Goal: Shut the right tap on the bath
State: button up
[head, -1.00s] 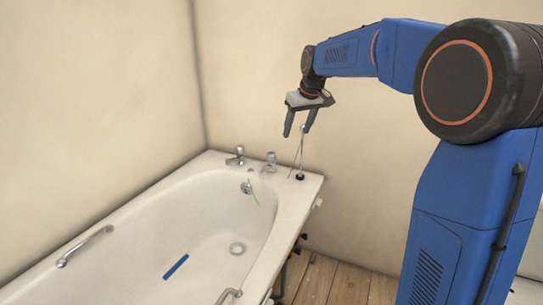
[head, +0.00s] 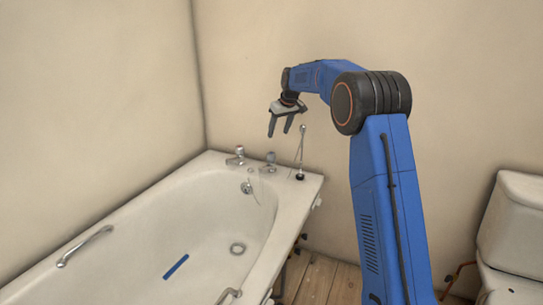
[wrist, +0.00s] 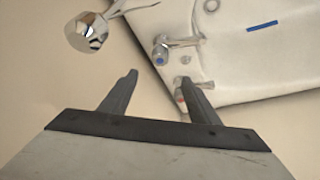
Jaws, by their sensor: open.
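The bath (head: 130,215) is white and fills the left of the head view. Two chrome taps stand on its far rim: the right tap (head: 270,160) and the left tap (head: 240,153). In the wrist view the right tap (wrist: 162,52) has a blue mark on its head and a spout pointing right. The left tap (wrist: 181,97), red-marked, is partly hidden behind a finger. My gripper (head: 279,134) is open and empty, pointing down above the right tap, apart from it. In the wrist view its fingers (wrist: 158,77) are spread.
A thin upright rod (head: 301,150) with a ball top stands at the bath's right corner, close to my gripper; its chrome ball (wrist: 87,31) looms near in the wrist view. A toilet (head: 518,225) stands at far right. Walls back the bath.

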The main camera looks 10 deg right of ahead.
aim_at(272, 154)
jog(key=x, duration=1.6)
jog(key=shift+w, duration=0.1)
jog(key=c, duration=1.1)
